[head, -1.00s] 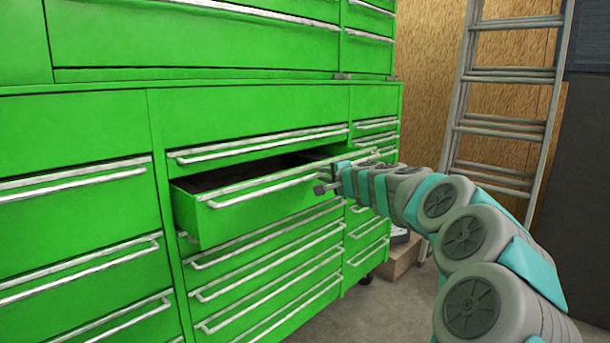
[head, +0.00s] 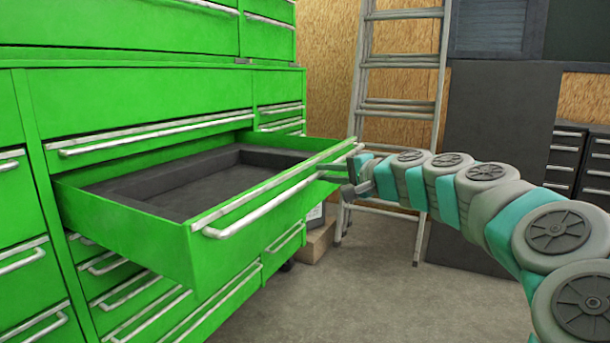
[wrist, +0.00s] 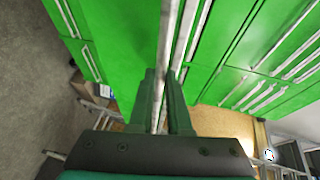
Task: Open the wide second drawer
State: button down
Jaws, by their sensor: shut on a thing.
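The wide second drawer (head: 170,250) of the green cabinet stands pulled well out in the head view, and its dark inside is bare. Its long silver handle (head: 270,205) runs along the top of the front. My gripper (head: 340,178) is at the right end of this handle. In the wrist view, the two fingers of my gripper (wrist: 160,95) are on either side of the handle bar (wrist: 166,60) and shut on it. The exact contact at the fingertips is partly hidden in the head view.
The wide top drawer (head: 150,120) above is shut. Shut drawers lie below and to the left. A ladder (head: 400,60) leans at the back, near a cardboard box (head: 317,240). Dark drawer units (head: 580,160) stand at the right. The concrete floor (head: 390,300) in front is clear.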

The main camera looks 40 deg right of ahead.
jog(key=shift+s+d, duration=0.3)
jog(key=shift+s, duration=0.3)
jog(key=c, duration=0.9)
grip_release()
jog(key=shift+o, duration=0.2)
jog(key=s+r, duration=0.1)
jog(key=s, duration=0.6)
jog(key=shift+s+a+r+b, duration=0.2)
jog(key=shift+s+b, duration=0.1)
jog(key=shift+b, duration=0.1)
jog(key=shift+s, duration=0.1)
